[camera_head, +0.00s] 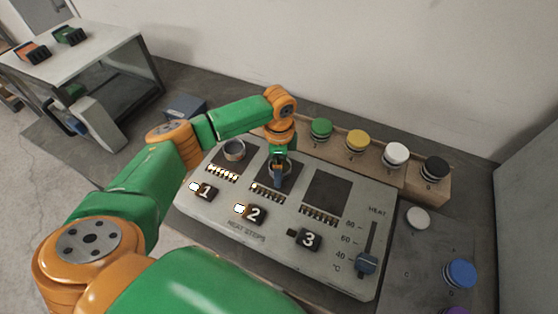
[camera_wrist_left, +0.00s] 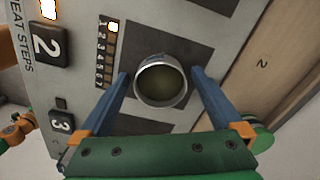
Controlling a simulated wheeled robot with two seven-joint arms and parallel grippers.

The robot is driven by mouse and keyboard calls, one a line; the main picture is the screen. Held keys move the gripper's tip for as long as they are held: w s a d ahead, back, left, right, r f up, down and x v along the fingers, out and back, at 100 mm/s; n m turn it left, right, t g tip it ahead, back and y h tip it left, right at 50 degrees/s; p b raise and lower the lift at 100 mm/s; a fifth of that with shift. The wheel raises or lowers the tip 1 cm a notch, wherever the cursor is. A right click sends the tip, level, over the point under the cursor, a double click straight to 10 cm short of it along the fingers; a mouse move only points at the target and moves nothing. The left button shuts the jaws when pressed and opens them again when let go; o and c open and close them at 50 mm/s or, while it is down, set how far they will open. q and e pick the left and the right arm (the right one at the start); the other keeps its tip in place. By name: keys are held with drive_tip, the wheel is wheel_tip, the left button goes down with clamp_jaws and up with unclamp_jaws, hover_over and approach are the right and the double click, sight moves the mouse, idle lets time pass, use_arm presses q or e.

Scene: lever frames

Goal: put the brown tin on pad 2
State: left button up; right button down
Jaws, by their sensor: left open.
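A metal tin with a dark olive-brown inside (camera_wrist_left: 162,82) stands on pad 2 (camera_wrist_left: 185,45), between the fingers of my left gripper (camera_wrist_left: 160,92). The fingers are open, one on each side of it. In the head view my left gripper (camera_head: 279,180) points down over pad 2 (camera_head: 264,176) and largely hides this tin. I cannot tell for sure from colour which is the brown tin. My right gripper is not in view.
Pad 3 (camera_head: 327,192) is empty. Lamps by buttons 1 and 2 are lit; the one by 3 is dark. The heat slider (camera_head: 366,263) is low. A wooden rack (camera_head: 378,171) behind holds green, yellow, white and black-topped tins. A blue-topped tin (camera_head: 459,273) stands right.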

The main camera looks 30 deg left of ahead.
use_arm(q)
wheel_tip(320, 180, up, 12)
drive_tip(key=shift+b, duration=0.4)
drive_tip(key=shift+r, duration=0.15)
